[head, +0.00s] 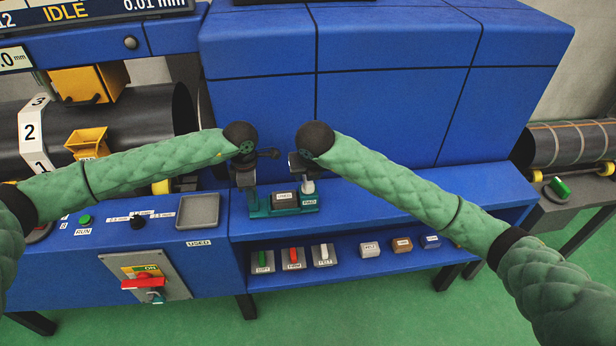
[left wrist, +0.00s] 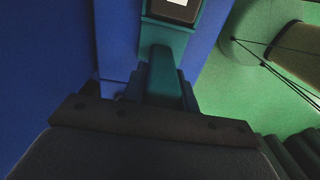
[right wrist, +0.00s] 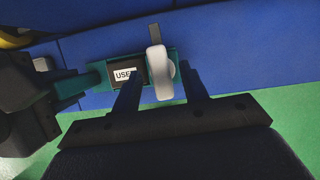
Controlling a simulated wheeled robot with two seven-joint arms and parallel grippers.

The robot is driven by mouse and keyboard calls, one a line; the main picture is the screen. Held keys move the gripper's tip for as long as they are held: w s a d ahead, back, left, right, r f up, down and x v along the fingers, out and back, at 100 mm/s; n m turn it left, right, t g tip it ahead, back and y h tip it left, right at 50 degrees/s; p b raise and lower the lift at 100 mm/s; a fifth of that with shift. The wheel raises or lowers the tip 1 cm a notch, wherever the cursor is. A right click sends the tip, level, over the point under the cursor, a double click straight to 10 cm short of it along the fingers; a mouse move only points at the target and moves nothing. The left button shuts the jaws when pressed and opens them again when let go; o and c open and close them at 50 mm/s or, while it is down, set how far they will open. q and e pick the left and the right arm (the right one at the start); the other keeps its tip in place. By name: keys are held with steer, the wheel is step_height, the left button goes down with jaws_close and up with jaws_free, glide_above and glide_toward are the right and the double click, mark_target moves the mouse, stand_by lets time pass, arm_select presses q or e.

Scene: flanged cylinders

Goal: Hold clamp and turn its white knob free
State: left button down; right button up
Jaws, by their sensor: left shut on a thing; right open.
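The clamp (head: 262,211) is a teal fixture on the blue ledge, with a dark labelled block on it and a white knob (head: 308,187) at its right end. My left gripper (head: 247,190) is shut on the clamp's left end; the left wrist view shows the teal bar (left wrist: 163,75) between its fingers. My right gripper (right wrist: 160,92) is open, its two fingers on either side of the white knob (right wrist: 159,70) in the right wrist view. Whether they touch it I cannot tell. The clamp's label (right wrist: 124,75) partly shows there, reading "USE".
A shelf (head: 340,275) below the ledge holds green, red and white handled pieces and several small blocks. A grey tray (head: 198,211) and a control panel with a red switch (head: 143,283) are at left. The ledge right of the clamp is clear.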

steer(key=v, duration=0.9)
steer(key=shift+s+r, duration=0.15)
steer(key=shift+r, duration=0.25)
arm_select(q)
steer(key=c, duration=1)
jaws_free()
